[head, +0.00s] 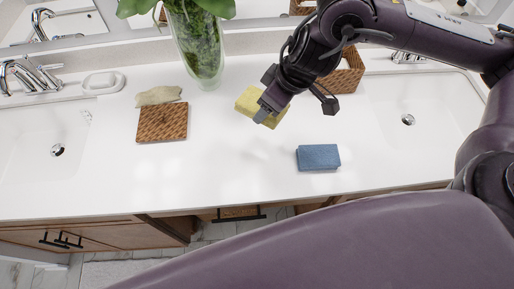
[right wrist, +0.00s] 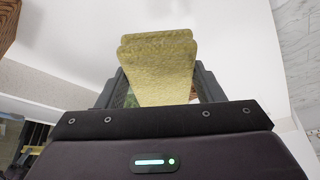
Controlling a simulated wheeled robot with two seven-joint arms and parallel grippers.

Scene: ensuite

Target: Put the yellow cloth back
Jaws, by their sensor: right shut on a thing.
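The yellow cloth (head: 248,104) is a folded, thick pad over the middle of the white counter in the head view. My right gripper (head: 266,112) is shut on it. In the right wrist view the yellow cloth (right wrist: 158,70) stands between the two fingers (right wrist: 160,90) and sticks out past them. I cannot tell from the head view whether its lower edge touches the counter. My left gripper is not in view.
A blue folded cloth (head: 318,157) lies near the counter's front edge. A woven brown mat (head: 162,122) and a beige cloth (head: 158,95) lie left. A glass vase (head: 196,45) stands behind, a wicker basket (head: 345,75) behind right. Sinks (head: 45,150) (head: 405,105) flank the counter.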

